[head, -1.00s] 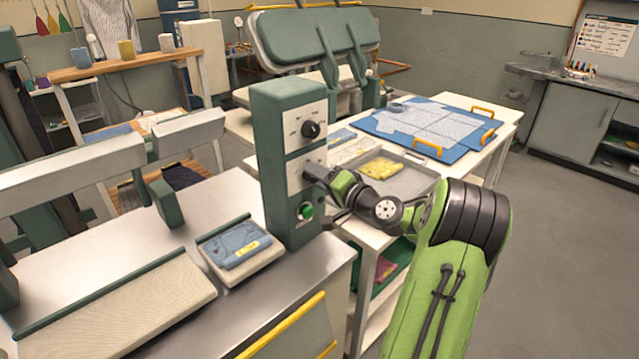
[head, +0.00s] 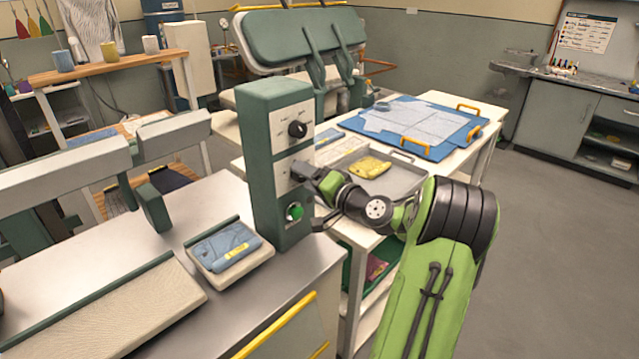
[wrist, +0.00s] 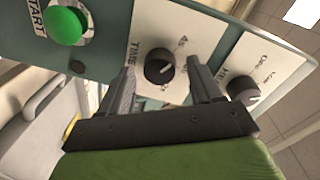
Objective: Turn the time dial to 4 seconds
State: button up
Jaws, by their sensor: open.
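The time dial is a round black knob (wrist: 160,66) on a white plate marked TIME in the wrist view. My gripper (wrist: 163,78) is open, one finger on each side of the dial. Whether the fingers touch it I cannot tell. In the head view my gripper (head: 308,172) is at the middle of the green control box (head: 262,170) and hides the time dial. The dial's setting is not readable.
A second black dial (head: 297,129) is above, also at the right in the wrist view (wrist: 242,88). A green START button (head: 294,212) is below, and also at the upper left in the wrist view (wrist: 64,26). A tray with yellow cloth (head: 370,167) stands behind my arm.

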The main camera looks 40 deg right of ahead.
jog(key=s, duration=1.5)
jog(key=shift+s+r, duration=0.2)
jog(key=shift+r, duration=0.2)
